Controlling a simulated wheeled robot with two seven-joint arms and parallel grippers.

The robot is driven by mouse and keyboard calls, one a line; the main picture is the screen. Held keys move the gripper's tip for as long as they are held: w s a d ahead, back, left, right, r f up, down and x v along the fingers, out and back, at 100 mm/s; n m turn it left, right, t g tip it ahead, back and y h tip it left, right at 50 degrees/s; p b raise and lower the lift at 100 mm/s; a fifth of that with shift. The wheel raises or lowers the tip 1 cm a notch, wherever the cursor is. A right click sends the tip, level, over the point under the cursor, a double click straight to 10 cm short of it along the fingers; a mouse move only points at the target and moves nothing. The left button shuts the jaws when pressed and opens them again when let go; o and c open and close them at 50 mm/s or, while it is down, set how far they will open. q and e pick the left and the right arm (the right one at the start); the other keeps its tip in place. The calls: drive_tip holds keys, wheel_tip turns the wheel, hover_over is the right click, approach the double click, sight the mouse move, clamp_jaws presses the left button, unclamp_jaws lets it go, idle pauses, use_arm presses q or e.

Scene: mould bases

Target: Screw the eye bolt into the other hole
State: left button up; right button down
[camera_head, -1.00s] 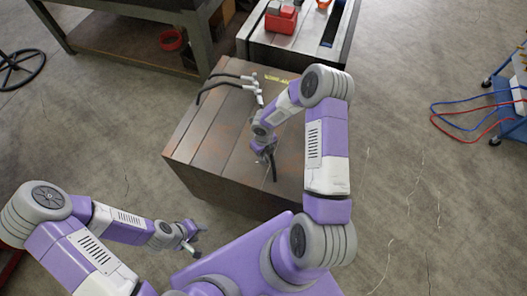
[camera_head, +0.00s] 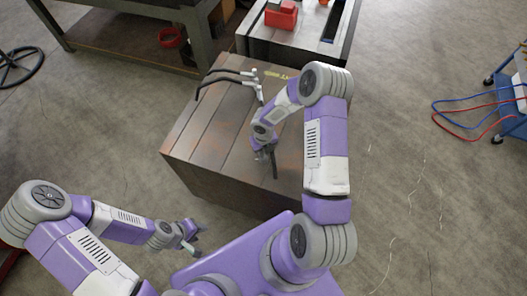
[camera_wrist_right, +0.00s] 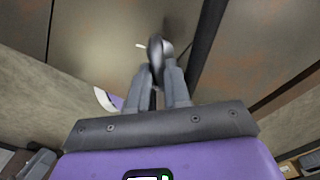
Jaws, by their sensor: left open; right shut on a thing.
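The mould base (camera_head: 205,145) is a large brown steel block on the floor in the middle of the head view. My right gripper (camera_head: 272,172) is low over its near right part. In the right wrist view the right gripper (camera_wrist_right: 158,78) is shut on the eye bolt (camera_wrist_right: 156,48), a dark metal ring seen nearly edge-on between the fingertips. The bolt's shank and any hole under it are hidden, so I cannot tell whether it is in a hole. My left gripper (camera_head: 196,240) is open and empty, off the block at the lower left.
Black hoses with metal fittings (camera_head: 245,77) lie on the block's far left part. A second block with a red box (camera_head: 281,15) stands behind. A workbench (camera_head: 120,35) is at the upper left, a blue cart (camera_head: 508,108) at the right.

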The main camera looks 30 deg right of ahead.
drive_tip(key=m+b, duration=0.1)
drive_tip(key=m, duration=0.3)
drive_tip(key=shift+f+m+b, duration=0.2)
drive_tip(key=shift+m+b, duration=0.2)
drive_tip(key=shift+r+m, duration=0.1)
drive_tip(key=shift+m, duration=0.6)
drive_tip(key=m+b, duration=0.2)
drive_tip(key=m, duration=0.2)
drive_tip(key=shift+f+b, duration=0.2)
drive_tip(key=shift+b, duration=0.2)
drive_tip(key=m+b, duration=0.1)
drive_tip(key=m, duration=0.2)
drive_tip(key=shift+s, duration=0.1)
drive_tip(key=shift+r+m, duration=0.15)
drive_tip(key=shift+m, duration=0.85)
drive_tip(key=shift+b, duration=0.35)
